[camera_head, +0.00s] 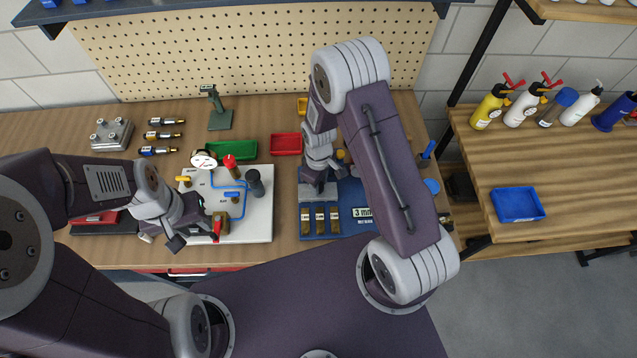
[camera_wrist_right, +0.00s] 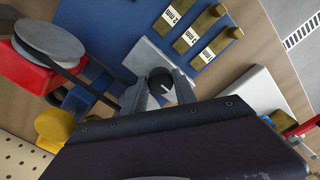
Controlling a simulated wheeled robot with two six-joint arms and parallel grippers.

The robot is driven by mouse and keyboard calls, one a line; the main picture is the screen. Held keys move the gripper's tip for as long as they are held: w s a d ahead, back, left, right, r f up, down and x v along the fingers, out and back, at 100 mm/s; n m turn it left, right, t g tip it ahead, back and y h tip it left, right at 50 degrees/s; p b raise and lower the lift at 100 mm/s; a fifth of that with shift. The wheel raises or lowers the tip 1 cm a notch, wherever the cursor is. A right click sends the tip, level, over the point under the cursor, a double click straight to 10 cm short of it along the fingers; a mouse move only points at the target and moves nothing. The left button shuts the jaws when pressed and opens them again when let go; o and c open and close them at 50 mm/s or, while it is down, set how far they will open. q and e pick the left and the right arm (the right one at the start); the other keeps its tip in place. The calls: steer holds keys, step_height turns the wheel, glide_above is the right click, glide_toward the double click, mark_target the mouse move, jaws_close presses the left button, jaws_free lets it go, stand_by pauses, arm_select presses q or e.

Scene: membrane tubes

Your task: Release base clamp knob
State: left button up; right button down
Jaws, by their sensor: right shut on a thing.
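The base clamp knob (camera_wrist_right: 160,80) is a small black round knob on a light grey metal block (camera_wrist_right: 148,58) in the right wrist view. The fingers of my right gripper (camera_wrist_right: 158,90) lie on both sides of the knob, shut on it. In the head view my right gripper (camera_head: 319,178) points down over the grey block (camera_head: 312,194) on the blue mat (camera_head: 345,222), and hides the knob there. My left gripper (camera_head: 162,240) hangs at the left front edge of a white board (camera_head: 258,232), with its fingers apart and nothing seen between them.
Several brass pieces (camera_head: 320,220) with labels lie on the mat in front of the block. A red tray (camera_head: 286,145) and a green tray (camera_head: 236,150) stand behind. The white board holds a blue line, valves and a gauge (camera_head: 204,159). Bottles (camera_head: 490,107) stand on the right bench.

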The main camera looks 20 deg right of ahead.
steer(key=shift+w+r, duration=0.1)
stand_by(0.4)
steer(key=c, duration=1.1)
jaws_free()
steer(key=shift+c, duration=0.2)
steer(key=shift+o, duration=0.9)
